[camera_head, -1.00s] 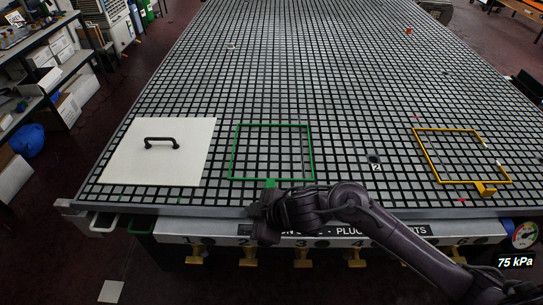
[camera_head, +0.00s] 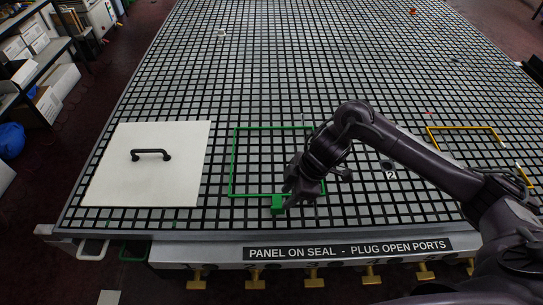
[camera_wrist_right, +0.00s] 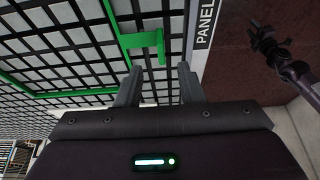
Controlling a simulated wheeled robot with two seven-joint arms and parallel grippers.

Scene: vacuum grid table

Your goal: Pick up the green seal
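The green seal (camera_head: 232,165) is a thin square frame lying flat on the grid table, with a green tab (camera_head: 278,206) at its front side. My right gripper (camera_head: 290,192) is above the seal's front side, close to the tab; my arm hides part of the seal's right side. In the right wrist view, the two fingers (camera_wrist_right: 158,84) are apart with nothing between them. The green tab (camera_wrist_right: 161,46) shows ahead of the fingertips, apart from them. A dark arm-like shape (camera_wrist_right: 285,60) at the right of that view may be my left arm; its fingers are unclear.
A white panel (camera_head: 185,185) with a black handle (camera_head: 151,154) lies left of the seal. A yellow frame (camera_head: 462,128) lies at the right, partly behind my arm. A port marked 2 (camera_head: 387,164) is between. A labelled front rail (camera_head: 347,248) has yellow valves below.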

